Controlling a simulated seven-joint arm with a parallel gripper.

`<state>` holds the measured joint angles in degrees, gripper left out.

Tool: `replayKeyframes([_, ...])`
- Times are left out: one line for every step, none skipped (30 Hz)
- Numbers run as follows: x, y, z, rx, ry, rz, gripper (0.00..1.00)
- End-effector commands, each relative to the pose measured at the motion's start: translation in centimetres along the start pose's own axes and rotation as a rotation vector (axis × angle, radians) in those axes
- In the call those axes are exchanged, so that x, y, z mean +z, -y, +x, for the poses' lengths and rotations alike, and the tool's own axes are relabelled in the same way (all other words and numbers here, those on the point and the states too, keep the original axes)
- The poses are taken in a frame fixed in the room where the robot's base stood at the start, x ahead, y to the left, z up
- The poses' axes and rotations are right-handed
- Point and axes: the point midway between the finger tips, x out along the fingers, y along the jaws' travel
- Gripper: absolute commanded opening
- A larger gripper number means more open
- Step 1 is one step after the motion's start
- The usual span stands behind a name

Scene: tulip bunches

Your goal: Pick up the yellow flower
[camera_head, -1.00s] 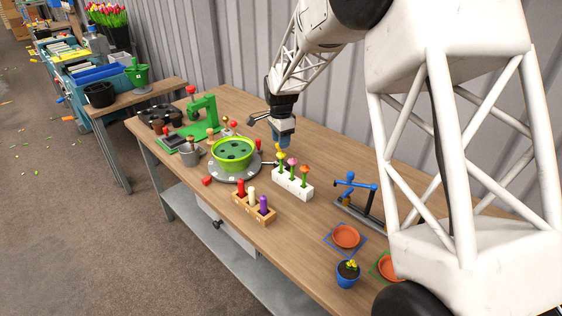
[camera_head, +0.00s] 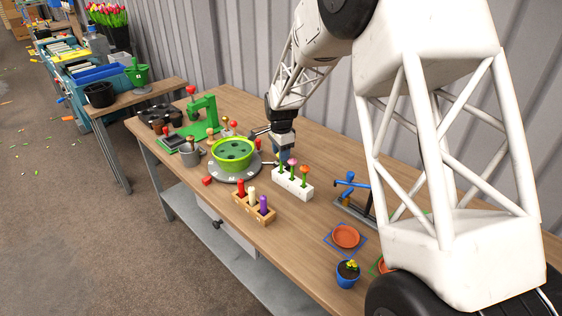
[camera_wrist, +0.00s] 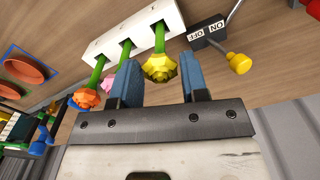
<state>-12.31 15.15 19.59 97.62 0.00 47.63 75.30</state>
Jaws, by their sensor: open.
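The yellow flower (camera_wrist: 160,67) stands on a green stem in a white block (camera_wrist: 120,30), at one end of a row with a pink and an orange flower. In the wrist view it lies between the two blue fingers of my gripper (camera_wrist: 160,85), nearer the left finger. The fingers are open and do not visibly grip it. In the head view my gripper (camera_head: 284,150) is down at the white block (camera_head: 292,184), behind the flowers, and mostly hides the yellow bloom. The pink flower (camera_wrist: 115,104) and orange flower (camera_wrist: 85,98) are left of the left finger.
An ON/OFF switch box (camera_wrist: 208,32) with a yellow-knobbed lever is close to the right finger. A green pot (camera_head: 233,153) on a grey turntable, a wooden peg holder (camera_head: 253,207) and a blue stand (camera_head: 352,190) surround the block.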

Motion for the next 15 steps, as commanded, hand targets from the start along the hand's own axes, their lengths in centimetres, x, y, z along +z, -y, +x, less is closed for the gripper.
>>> replayKeyframes([0.0,0.0,0.6,0.001,0.0,0.0,0.41])
replayKeyframes([0.0,0.0,0.9,0.001,0.0,0.0,0.41])
replayKeyframes([0.0,0.0,1.2,0.001,0.0,0.0,0.41])
replayKeyframes([0.0,0.0,1.4,0.0,0.0,0.0,0.41])
replayKeyframes([0.0,0.0,1.5,0.0,0.0,0.0,0.41])
replayKeyframes([0.0,0.0,1.7,0.0,0.0,0.0,0.41])
replayKeyframes([0.0,0.0,1.7,0.0,0.0,0.0,0.41])
replayKeyframes([0.0,0.0,1.8,0.0,0.0,0.0,0.41])
replayKeyframes([0.0,0.0,1.8,0.0,0.0,0.0,0.41])
replayKeyframes([0.0,0.0,1.8,0.0,0.0,0.0,0.41])
replayKeyframes([0.0,0.0,1.8,0.0,0.0,0.0,0.41])
replayKeyframes([0.0,0.0,1.8,0.0,0.0,0.0,0.41])
replayKeyframes([0.0,0.0,1.8,0.0,0.0,0.0,0.41])
replayKeyframes([0.0,0.0,1.8,0.0,0.0,0.0,0.41])
replayKeyframes([0.0,0.0,1.8,0.0,0.0,0.0,0.41])
